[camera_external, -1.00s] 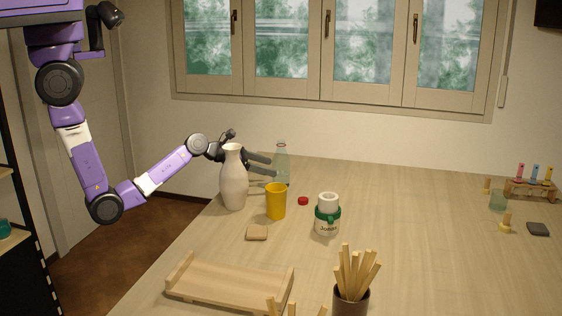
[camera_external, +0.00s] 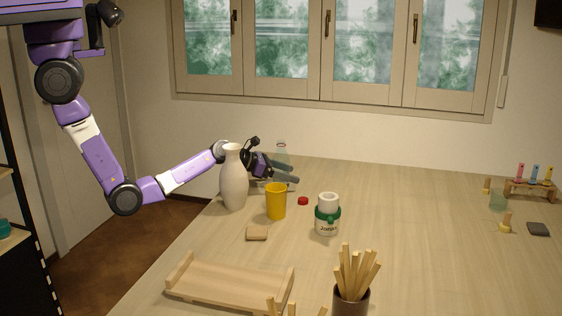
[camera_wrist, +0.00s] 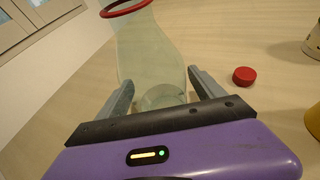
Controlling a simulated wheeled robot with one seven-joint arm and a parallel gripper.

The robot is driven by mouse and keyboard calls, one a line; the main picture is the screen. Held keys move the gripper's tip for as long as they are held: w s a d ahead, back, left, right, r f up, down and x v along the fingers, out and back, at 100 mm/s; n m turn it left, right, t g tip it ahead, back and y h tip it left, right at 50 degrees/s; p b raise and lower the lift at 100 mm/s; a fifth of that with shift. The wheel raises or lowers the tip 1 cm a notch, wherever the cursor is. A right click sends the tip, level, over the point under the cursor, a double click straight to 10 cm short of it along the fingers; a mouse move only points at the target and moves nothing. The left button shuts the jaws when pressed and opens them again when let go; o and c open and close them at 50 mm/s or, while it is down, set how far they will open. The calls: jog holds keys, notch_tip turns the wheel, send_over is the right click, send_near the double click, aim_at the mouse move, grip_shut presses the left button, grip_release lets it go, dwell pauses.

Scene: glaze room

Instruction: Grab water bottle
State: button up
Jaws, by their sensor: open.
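The water bottle (camera_external: 281,149) is clear, pale green glass and stands at the back left of the table. In the external view my gripper partly hides its body. In the wrist view the bottle (camera_wrist: 150,50) has a red ring at its mouth, and its base lies between my two fingers. My gripper (camera_wrist: 163,85) is open, with a finger on each side of the bottle's lower body. I cannot tell whether either finger touches the glass. In the external view my gripper (camera_external: 288,172) reaches past the vase to the bottle.
A white vase (camera_external: 233,180) stands close beside my wrist, with a yellow cup (camera_external: 276,203) in front. A red cap (camera_external: 303,201) lies right of the cup, near a white and green jar (camera_external: 327,215). A wooden tray (camera_external: 230,287) lies nearer.

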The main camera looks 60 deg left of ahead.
jog(key=c, duration=1.7)
jog(key=shift+r, duration=0.15)
jog(key=shift+r, duration=9.75)
